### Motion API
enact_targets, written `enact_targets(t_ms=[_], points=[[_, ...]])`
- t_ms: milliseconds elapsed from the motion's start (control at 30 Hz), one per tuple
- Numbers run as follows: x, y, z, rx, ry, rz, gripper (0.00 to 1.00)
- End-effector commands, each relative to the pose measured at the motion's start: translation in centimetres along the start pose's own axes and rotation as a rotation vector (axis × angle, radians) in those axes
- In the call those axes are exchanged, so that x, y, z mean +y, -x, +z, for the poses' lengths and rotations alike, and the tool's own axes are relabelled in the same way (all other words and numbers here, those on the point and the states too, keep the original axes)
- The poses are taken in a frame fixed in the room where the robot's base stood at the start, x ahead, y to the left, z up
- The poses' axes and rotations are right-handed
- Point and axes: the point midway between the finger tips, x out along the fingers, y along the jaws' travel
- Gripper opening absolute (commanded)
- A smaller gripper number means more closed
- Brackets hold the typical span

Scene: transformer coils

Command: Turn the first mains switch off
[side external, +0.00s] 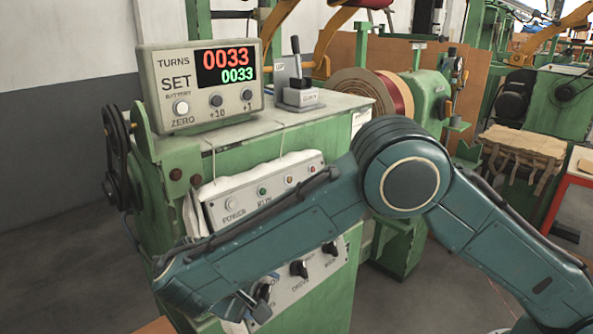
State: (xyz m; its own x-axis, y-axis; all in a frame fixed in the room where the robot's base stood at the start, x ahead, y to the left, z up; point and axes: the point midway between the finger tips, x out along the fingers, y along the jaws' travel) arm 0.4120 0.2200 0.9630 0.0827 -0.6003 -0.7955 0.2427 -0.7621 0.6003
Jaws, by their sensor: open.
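The green winding machine carries a lower white switch panel (318,270) with black rotary knobs. The leftmost visible knob (265,291) is partly hidden by my arm, and its position cannot be read. A middle knob (299,268) and a right knob (330,248) show clearly. My gripper (256,308) is at the lower left end of my arm, close to the leftmost knob. It is open, with its fingers small and mostly hidden. Whether it touches the knob cannot be told.
An upper panel (310,168) with small lamps and a POWER label sits above, partly covered by my arm. A counter box (200,85) reads 0033 twice. A lever (296,62) stands upright on the machine top, beside a wound coil (365,90).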

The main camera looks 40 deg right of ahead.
Motion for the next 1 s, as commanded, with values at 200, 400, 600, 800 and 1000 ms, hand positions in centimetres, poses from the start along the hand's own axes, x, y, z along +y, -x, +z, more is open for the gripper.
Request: enact_targets(t_ms=[200,400,600,800,1000], points=[[0.27,-0.01,0.01,-0.001,-0.029,-0.070,0.60],[0.42,-0.01,0.03,-0.001,-0.054,-0.131,0.60],[0.57,-0.04,0.02,0.000,-0.079,-0.193,0.60],[0.73,-0.08,0.01,0.001,-0.105,-0.256,0.60],[0.89,-0.14,0.05,-0.001,-0.132,-0.320,0.60]])
